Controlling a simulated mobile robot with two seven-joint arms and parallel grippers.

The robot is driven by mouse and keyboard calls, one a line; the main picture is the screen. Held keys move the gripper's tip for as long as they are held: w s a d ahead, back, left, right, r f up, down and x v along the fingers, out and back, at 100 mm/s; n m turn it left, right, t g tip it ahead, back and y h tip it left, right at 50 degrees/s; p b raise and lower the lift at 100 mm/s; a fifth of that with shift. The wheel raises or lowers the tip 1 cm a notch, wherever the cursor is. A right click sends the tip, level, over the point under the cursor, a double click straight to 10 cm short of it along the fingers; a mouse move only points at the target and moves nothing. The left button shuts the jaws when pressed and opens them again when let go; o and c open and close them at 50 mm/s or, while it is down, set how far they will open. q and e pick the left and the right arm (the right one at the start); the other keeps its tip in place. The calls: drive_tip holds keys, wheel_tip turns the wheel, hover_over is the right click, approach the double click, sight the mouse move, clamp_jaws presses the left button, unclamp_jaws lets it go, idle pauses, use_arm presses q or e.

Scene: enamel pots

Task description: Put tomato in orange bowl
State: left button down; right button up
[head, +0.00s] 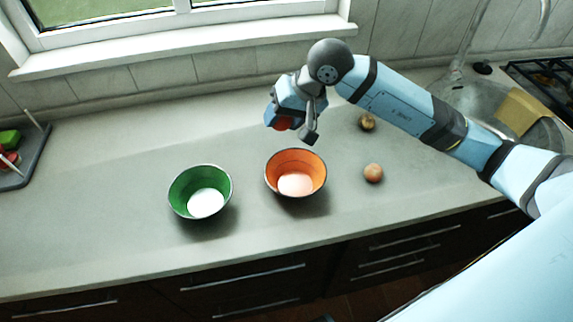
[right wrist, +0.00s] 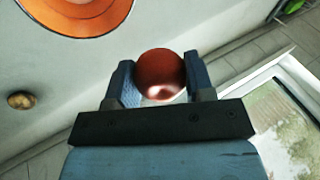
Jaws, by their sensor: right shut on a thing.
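The red tomato (right wrist: 160,75) sits between the two fingers of my right gripper in the right wrist view. In the head view the tomato (head: 281,123) shows partly, with the gripper covering the rest. My right gripper (head: 296,130) is shut on it and holds it above the counter, just behind the orange bowl. The orange bowl (head: 312,167) stands upright on the counter with its pale inner bottom bare. Part of the orange bowl (right wrist: 60,22) also shows at the top left of the right wrist view. My left gripper is not in view.
A green bowl (head: 183,187) stands empty left of the orange one. A round orange-brown item (head: 373,173) and a brownish round item (head: 367,122) lie to the right. A dark tray (head: 35,155) is at far left, a sink (head: 470,100) at far right. The front counter is clear.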

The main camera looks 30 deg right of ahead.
drive_tip(key=shift+f+p, duration=0.55)
drive_tip(key=shift+f, duration=6.7)
drive_tip(key=shift+f, duration=0.1)
drive_tip(key=shift+f+b, duration=0.55)
drive_tip(key=shift+b, duration=0.35)
drive_tip(key=o, duration=0.9)
drive_tip(key=shift+o, duration=0.2)
drive_tip(key=shift+r, duration=0.15)
